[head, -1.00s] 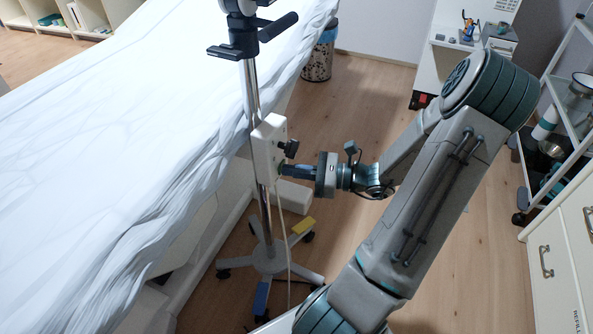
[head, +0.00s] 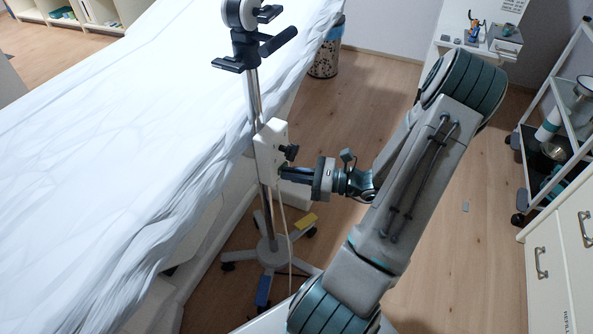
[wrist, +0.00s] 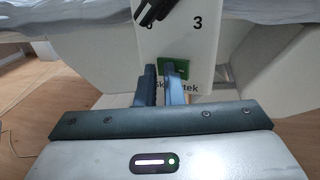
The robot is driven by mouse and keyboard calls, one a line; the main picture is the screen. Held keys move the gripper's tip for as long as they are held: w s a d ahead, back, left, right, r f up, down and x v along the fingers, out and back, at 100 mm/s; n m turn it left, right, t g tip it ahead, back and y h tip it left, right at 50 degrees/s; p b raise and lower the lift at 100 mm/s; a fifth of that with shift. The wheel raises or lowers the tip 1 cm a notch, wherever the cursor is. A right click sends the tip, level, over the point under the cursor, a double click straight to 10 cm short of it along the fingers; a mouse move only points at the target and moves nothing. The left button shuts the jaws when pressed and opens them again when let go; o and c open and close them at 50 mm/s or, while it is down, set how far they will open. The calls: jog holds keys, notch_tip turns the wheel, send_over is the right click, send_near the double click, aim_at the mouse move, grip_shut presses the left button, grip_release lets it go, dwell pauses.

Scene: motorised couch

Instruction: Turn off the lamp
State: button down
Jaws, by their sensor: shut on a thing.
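The lamp's white control box (head: 271,150) is mounted on an upright metal pole beside the couch. A dark knob (head: 289,152) sticks out of the box on the side facing my arm. In the wrist view the box (wrist: 203,35) shows the numeral 3, partly covered lettering and a green switch (wrist: 178,67). My gripper (head: 284,173) is at the lower part of the box. In the wrist view its fingers (wrist: 160,80) are close together at the green switch, shut on it, and partly cover it. The lamp's head is not in view.
A couch with a white sheet (head: 110,130) fills the left. The pole stands on a wheeled base (head: 270,250) with a cable hanging beside it. A bin (head: 325,55) is behind, a trolley (head: 560,130) and drawers (head: 560,250) are right.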

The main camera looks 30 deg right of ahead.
jog(key=shift+a, duration=0.45)
jog(key=shift+s+d+p, duration=0.25)
jog(key=shift+s+p, duration=0.05)
jog(key=shift+s, duration=0.1)
jog(key=s+d+p, duration=0.2)
jog(key=s+d, duration=0.5)
jog(key=s, duration=0.4)
jog(key=shift+s+d, duration=0.15)
jog(key=shift+s, duration=0.05)
